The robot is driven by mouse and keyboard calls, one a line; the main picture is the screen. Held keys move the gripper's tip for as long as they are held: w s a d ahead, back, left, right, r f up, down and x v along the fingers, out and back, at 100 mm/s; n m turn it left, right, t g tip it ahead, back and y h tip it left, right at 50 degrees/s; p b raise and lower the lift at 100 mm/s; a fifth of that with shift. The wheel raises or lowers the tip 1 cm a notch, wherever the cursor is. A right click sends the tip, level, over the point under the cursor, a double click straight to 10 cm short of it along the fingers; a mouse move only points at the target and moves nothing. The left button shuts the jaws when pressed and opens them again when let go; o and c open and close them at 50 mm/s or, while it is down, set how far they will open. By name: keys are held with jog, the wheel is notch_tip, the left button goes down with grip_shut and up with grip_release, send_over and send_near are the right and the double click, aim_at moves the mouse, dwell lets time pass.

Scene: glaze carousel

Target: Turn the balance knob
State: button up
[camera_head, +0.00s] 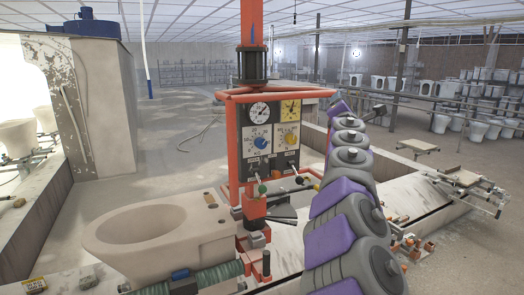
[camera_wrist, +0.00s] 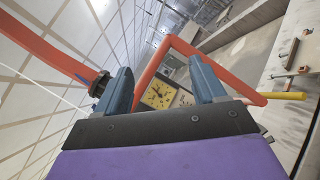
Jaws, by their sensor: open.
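A dark control panel (camera_head: 271,137) stands in an orange frame in the head view. It has a white gauge, a yellow gauge (camera_head: 291,109), a blue knob (camera_head: 260,142) and a yellow knob (camera_head: 290,141). I cannot read which knob is marked balance. My grey and purple arm rises right of the panel. In the wrist view my gripper (camera_wrist: 163,87) is open and empty, its blue-grey fingers wide apart. The yellow gauge (camera_wrist: 159,95) shows between them, some way beyond. The knobs are not clearly visible in the wrist view.
Orange frame tubes surround the panel; one tube (camera_wrist: 55,50) crosses the wrist view's upper left. A beige toilet bowl (camera_head: 150,228) sits at lower left. A yellow rod (camera_wrist: 283,96) lies right of the gripper.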

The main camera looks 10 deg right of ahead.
jog(key=w+a+f+n+y+b, duration=0.2)
jog(key=w+a+f+n+y, duration=0.55)
jog(key=f+n, duration=0.35)
jog(key=n+g+y+p, duration=0.1)
jog(key=n+y+p, duration=0.45)
jog(key=p, duration=0.65)
send_near(263, 144)
jog(key=p+x, duration=0.1)
jog(key=x, duration=0.3)
jog(key=shift+w+a+r, duration=0.15)
jog(key=shift+w, duration=0.15)
jog(key=shift+p+x, duration=0.55)
jog(key=shift+x, duration=0.25)
jog(key=shift+p+x, duration=0.35)
jog(key=shift+x, duration=0.4)
jog(key=shift+w+a+r+p, duration=0.25)
jog(key=shift+w+r+p, duration=0.05)
jog(key=shift+w+p, duration=0.35)
jog(key=shift+w+a+f+p, duration=0.15)
jog(key=shift+w+f+p, duration=0.2)
jog(key=shift+w+p, duration=0.25)
